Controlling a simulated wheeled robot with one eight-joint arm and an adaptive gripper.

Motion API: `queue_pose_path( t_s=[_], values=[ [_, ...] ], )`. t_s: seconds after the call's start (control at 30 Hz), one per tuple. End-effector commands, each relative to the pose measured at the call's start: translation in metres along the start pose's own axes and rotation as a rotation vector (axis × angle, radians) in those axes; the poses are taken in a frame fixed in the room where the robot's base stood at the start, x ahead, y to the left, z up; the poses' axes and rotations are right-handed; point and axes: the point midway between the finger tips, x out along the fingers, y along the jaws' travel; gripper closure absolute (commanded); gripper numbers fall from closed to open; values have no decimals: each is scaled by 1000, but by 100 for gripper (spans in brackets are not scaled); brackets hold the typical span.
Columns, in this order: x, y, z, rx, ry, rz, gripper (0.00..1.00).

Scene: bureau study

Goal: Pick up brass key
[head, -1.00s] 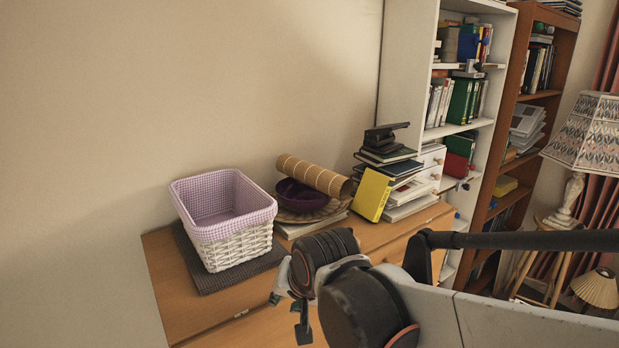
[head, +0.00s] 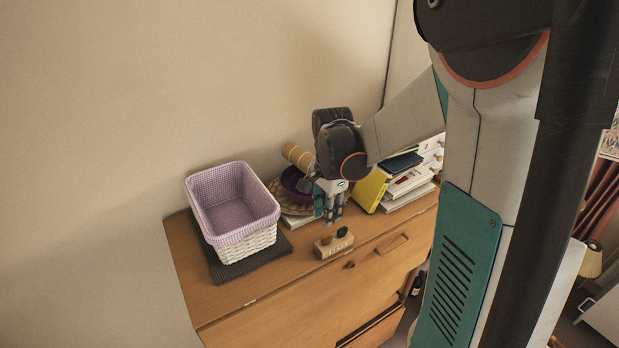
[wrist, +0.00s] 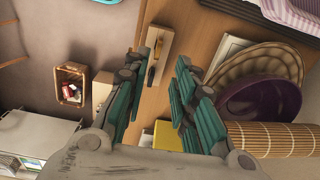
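A small pale wooden block (head: 335,246) stands near the front edge of the wooden bureau top. A small dark rounded piece (head: 342,232) rises from it, probably the brass key's head. In the wrist view a brass-coloured piece (wrist: 157,48), likely the key, shows on the wooden block (wrist: 165,37). My gripper (head: 327,218) hangs fingers down above and slightly left of the block, apart from it.
A lilac-lined white basket (head: 232,205) stands on a dark mat (head: 250,262) at the left. A purple bowl (wrist: 262,105), a woven plate (wrist: 285,58) and a bamboo roll (wrist: 270,138) lie behind my gripper. A yellow book (head: 371,190) and stacked books are at right.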

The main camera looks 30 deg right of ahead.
Motion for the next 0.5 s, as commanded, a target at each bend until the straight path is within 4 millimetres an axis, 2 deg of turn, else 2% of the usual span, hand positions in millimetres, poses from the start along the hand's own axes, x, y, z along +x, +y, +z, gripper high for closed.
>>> queue_pose_path(
  t_s=[0.27,0.5],
  values=[
    [5,1,-3,21,-7,19,75],
    [25,1,-3,20,-6,17,75]
  ],
)
